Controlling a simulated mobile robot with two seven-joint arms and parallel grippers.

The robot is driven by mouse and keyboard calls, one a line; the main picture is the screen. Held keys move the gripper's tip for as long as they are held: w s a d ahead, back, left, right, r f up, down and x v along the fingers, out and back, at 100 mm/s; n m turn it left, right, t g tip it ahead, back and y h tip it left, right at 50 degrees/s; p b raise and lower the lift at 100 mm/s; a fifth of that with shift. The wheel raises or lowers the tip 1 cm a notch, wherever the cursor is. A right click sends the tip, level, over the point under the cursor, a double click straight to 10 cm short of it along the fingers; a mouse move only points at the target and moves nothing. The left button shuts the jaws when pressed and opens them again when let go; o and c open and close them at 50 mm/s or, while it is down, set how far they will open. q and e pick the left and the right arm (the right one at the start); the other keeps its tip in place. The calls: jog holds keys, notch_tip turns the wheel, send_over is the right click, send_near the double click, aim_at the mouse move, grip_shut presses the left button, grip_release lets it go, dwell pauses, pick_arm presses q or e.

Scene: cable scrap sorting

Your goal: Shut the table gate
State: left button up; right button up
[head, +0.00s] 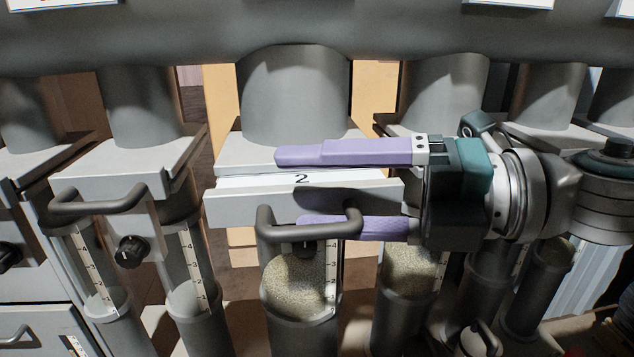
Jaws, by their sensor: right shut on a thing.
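A grey slide gate (232,208) with a white label marked 2 is at the centre of the head view, below a wide grey pipe. Its dark bar handle (285,213) stands out at the front. My right gripper (290,190) comes in from the right with its two purple fingers level. One finger lies above the gate's front edge, the other below it, partly hidden by the handle. It is shut on the gate's front. How far the gate is pushed in is hard to tell. No part of my left gripper shows.
A clear tube (297,285) with grainy scrap and a scale hangs below the gate. A similar gate with a handle (100,202) and a black knob (132,252) is at left. More pipes and tubes stand close at right. A large horizontal pipe (300,25) crosses the top.

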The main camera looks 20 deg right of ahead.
aim_at(378, 200)
jog(key=shift+d+r+t+b, duration=0.1)
jog(key=shift+d+t+b, duration=0.2)
jog(key=shift+d, duration=0.55)
jog(key=shift+s+d+f+b, duration=0.15)
jog(key=shift+s+d, duration=0.1)
jog(key=shift+d, duration=0.3)
jog(key=shift+s+d+f+b, duration=0.1)
jog(key=shift+s+d+b, duration=0.1)
jog(key=shift+d, duration=0.3)
jog(key=shift+s+d+f, duration=0.15)
jog(key=shift+s+d, duration=0.15)
jog(key=shift+s, duration=0.1)
pick_arm(q)
jog(key=shift+d+f+b, duration=0.2)
jog(key=shift+f, duration=0.4)
jog(key=shift+d+f+b, duration=0.15)
jog(key=shift+f+b, duration=0.05)
jog(key=shift+f, duration=0.35)
pick_arm(e)
jog(key=s+d, duration=0.1)
jog(key=d, duration=0.1)
jog(key=s+d+f, duration=0.1)
jog(key=s+d, duration=0.1)
jog(key=shift+d, duration=0.15)
